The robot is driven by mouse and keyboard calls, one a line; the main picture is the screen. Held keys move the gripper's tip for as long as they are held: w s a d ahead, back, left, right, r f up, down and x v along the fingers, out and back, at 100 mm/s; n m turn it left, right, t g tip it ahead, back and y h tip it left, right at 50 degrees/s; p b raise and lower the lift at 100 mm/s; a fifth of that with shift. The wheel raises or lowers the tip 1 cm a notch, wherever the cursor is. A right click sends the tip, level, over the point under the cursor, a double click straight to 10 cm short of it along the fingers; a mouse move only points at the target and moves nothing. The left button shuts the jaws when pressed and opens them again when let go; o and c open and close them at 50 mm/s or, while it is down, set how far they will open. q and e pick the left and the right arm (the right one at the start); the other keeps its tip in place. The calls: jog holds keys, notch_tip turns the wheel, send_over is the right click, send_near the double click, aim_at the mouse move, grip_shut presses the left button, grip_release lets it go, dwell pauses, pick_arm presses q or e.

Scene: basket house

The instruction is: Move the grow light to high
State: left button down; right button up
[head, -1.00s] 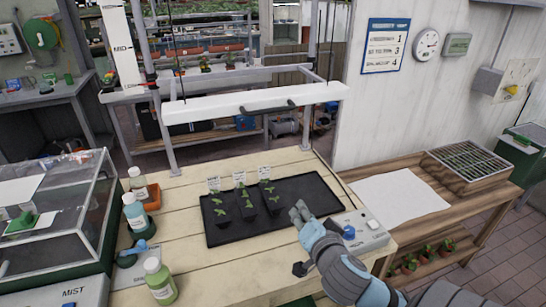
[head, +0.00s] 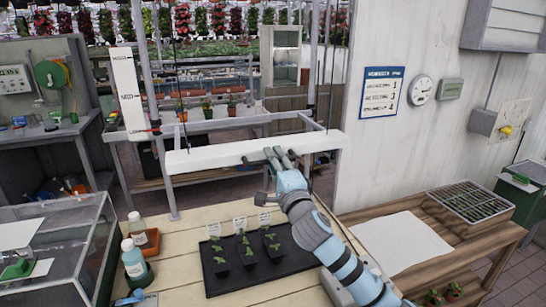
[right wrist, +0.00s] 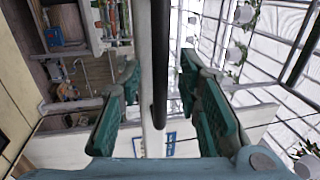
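The grow light (head: 215,159) is a long white bar hung level on cords inside a grey frame above the potting table. A dark handle sits on its front face and shows between my fingers in the right wrist view (right wrist: 159,75). A white height board (head: 127,80) with marks stands at its left; the bar hangs below the board's visible marks. My right gripper (head: 277,153) is at the handle. In the right wrist view its green-padded fingers (right wrist: 160,95) are spread on both sides of the handle, with gaps. My left gripper is out of view.
A black tray (head: 225,286) with several seedlings sits on the table below the light. Bottles (head: 134,262) and a glass-sided box (head: 75,245) stand at the left. A side bench (head: 480,245) with a seedling tray is at the right.

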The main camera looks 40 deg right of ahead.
jog(key=shift+w+d, duration=0.1)
jog(key=shift+w, duration=0.15)
grip_shut()
jog(key=shift+r, duration=0.1)
